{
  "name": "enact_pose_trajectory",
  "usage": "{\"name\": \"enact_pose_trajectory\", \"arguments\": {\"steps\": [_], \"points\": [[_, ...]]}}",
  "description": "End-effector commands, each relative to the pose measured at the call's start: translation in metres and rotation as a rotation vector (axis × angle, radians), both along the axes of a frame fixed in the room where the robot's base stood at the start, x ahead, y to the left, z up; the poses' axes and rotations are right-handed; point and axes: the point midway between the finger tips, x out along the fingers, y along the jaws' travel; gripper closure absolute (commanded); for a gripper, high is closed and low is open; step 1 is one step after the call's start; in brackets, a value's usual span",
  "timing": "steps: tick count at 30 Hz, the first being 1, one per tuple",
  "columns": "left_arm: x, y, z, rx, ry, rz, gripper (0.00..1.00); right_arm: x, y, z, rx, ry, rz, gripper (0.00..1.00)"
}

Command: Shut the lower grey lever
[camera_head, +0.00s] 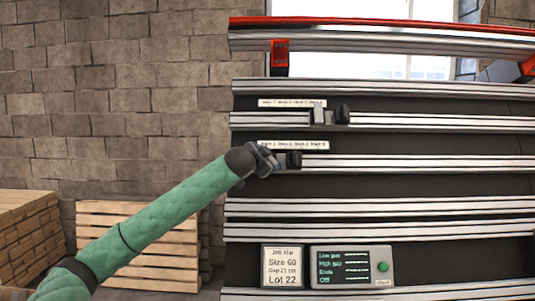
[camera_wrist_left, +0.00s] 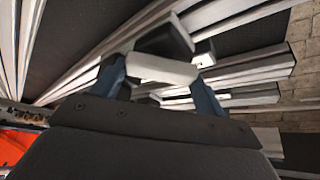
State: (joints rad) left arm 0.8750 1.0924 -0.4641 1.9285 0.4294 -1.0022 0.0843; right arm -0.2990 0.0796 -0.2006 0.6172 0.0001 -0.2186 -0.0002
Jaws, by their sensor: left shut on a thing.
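My left gripper (camera_head: 266,159) is at the left end of the dark clamp block (camera_head: 291,159) on the lower of the two labelled rails. In the left wrist view its two blue-grey fingers (camera_wrist_left: 160,80) stand on either side of a light grey bar, the lower grey lever (camera_wrist_left: 163,70), and are shut on it. A dark block (camera_wrist_left: 165,38) lies just beyond the bar. In the head view the gripper hides most of the lever, so its angle is unclear. My right gripper is in neither view.
A similar grey and dark clamp (camera_head: 330,115) sits on the rail above, close over my gripper. Pale label strips (camera_head: 292,103) mark both rails. Below are a job slip (camera_head: 282,267) and a panel with a green button (camera_head: 383,267). Wooden pallets (camera_head: 150,215) stand at left.

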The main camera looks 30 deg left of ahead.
Motion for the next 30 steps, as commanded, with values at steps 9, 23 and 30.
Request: {"name": "enact_pose_trajectory", "arguments": {"steps": [9, 23, 30], "points": [[0.0, 0.001, 0.005, 0.161, 0.098, -0.1, 0.5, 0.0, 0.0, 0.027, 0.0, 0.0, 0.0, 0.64], [0.0, 0.001, 0.003, 0.436, 0.265, -0.273, 0.5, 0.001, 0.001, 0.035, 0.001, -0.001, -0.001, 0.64], [0.0, 0.001, 0.002, 0.517, 0.316, -0.323, 0.5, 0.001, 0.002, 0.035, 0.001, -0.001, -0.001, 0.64]]}}
